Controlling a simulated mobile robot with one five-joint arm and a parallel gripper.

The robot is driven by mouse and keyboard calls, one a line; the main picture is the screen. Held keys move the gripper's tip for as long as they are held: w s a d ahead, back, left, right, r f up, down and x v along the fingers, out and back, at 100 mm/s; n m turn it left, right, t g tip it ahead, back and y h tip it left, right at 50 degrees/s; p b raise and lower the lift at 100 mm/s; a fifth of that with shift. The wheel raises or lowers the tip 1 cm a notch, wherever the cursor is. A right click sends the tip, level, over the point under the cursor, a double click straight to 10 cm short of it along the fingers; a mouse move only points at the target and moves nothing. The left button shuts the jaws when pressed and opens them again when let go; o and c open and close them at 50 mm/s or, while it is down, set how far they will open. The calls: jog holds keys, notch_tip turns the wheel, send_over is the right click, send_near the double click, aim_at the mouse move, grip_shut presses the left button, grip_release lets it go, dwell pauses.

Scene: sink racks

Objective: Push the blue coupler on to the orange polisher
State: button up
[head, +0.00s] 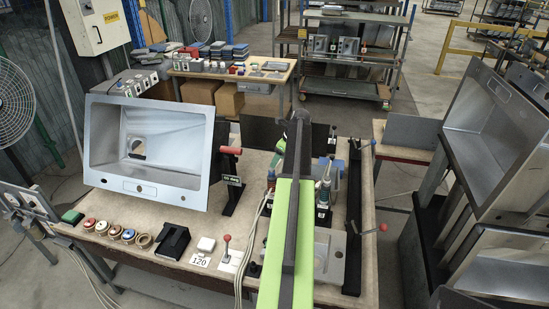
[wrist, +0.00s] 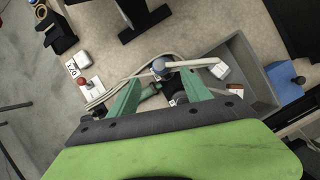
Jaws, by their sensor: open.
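My gripper (wrist: 161,84) is open, its two green fingers spread in the wrist view. A small blue-grey round piece (wrist: 158,66) shows just beyond the fingertips, with a pale bar running right from it. It may be the blue coupler, but I cannot tell for sure. A green and dark tool part (wrist: 152,89) lies between the fingers, apparently not gripped. I cannot make out an orange polisher in either view. In the head view my arm hides the gripper and much of the bench behind it.
The bench (head: 195,222) carries a large steel sink (head: 150,148) on the left, with tape rolls (head: 115,232) along its front edge. A grey tray (wrist: 245,62) holds loose items, with a blue box (wrist: 284,82) beside it. A red-handled stand (head: 233,180) rises near the middle.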

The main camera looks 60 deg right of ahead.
jog(key=p+v, duration=0.5)
jog(key=v, duration=0.3)
jog(key=shift+p, duration=0.4)
